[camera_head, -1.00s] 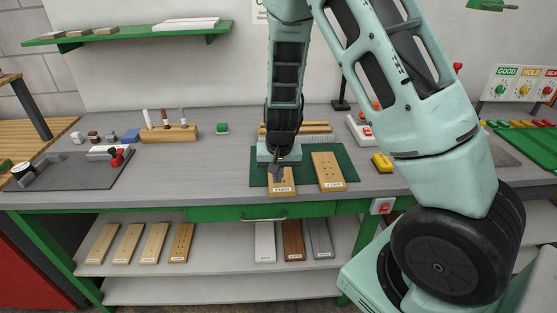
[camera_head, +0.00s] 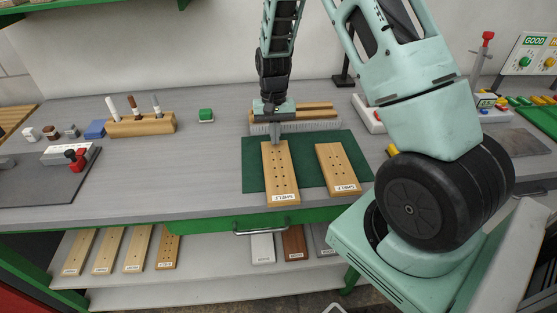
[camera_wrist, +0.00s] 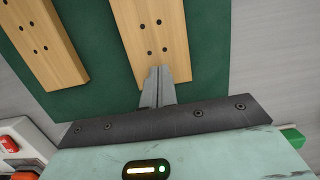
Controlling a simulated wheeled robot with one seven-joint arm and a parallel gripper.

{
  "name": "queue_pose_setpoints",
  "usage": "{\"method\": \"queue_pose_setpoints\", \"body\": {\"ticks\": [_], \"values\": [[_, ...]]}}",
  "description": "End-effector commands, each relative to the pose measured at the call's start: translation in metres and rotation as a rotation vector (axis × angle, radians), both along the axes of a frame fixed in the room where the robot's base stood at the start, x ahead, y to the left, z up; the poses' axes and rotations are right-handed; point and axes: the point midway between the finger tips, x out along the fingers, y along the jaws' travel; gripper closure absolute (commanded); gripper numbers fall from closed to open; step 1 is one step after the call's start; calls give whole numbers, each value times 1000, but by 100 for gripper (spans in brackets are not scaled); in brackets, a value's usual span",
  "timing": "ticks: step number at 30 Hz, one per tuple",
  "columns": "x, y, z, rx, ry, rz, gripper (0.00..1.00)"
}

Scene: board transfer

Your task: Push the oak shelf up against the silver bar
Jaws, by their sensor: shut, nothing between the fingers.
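Two light wooden boards with dark holes lie on a green mat (camera_head: 257,183), both with a label at the near end. The left board (camera_head: 280,172) reaches over the mat's front edge; the right board (camera_head: 336,166) lies beside it, apart. Both look alike, so I cannot tell which is the oak one. A silver bar (camera_head: 326,126) runs along the mat's back edge, with a gap to the right board. My gripper (camera_head: 276,142) is shut and empty at the far end of the left board. In the wrist view its fingertips (camera_wrist: 159,72) overlap that end; contact is unclear.
Wooden strips (camera_head: 312,106) lie behind the silver bar. A red-and-white device (camera_head: 368,113) is at the right. More boards lie on the shelf below.

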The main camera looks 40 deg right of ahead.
Motion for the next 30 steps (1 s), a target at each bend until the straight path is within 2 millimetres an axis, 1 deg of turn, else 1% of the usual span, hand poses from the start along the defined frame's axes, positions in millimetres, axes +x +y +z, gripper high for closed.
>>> {"method": "queue_pose_setpoints", "body": {"ticks": [3,12,16,18,22,24,30], "values": [[-17,11,4,1,3,1,100],[-68,45,5,1,3,1,100],[-88,59,4,1,3,2,100],[-95,63,3,-1,2,0,100],[-93,62,-6,0,1,-1,100],[-92,62,-14,-1,-2,0,100],[-92,62,-17,0,-1,1,100]]}}
